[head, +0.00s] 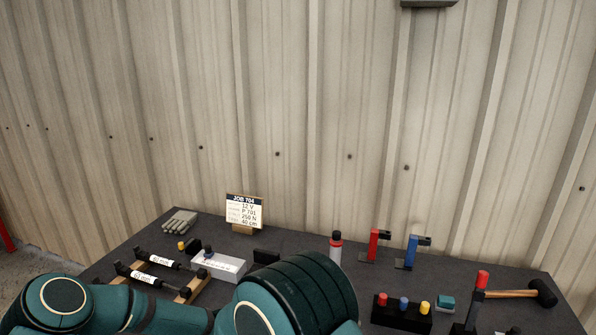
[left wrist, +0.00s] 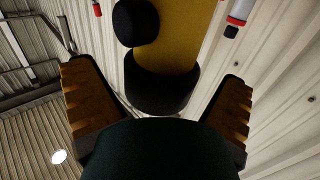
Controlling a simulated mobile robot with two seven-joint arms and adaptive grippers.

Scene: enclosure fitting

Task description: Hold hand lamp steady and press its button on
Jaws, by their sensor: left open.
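A yellow body with a black end and a round black knob on its side shows in the left wrist view; it looks like the hand lamp (left wrist: 166,45). It lies between the spread fingers of my open left gripper (left wrist: 157,92), with a gap on both sides. I cannot tell how deep between the fingers it sits. The lamp's button cannot be made out for certain. In the head view my teal arm covers the front of the table, and neither the lamp nor the left gripper shows there. My right gripper is not in view.
The dark table (head: 300,240) stands against a corrugated wall. It holds a job card (head: 244,211), a red-and-white bottle (head: 336,248), a red stand (head: 373,245), a blue stand (head: 411,252), a block with coloured knobs (head: 401,315) and a hammer (head: 541,292).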

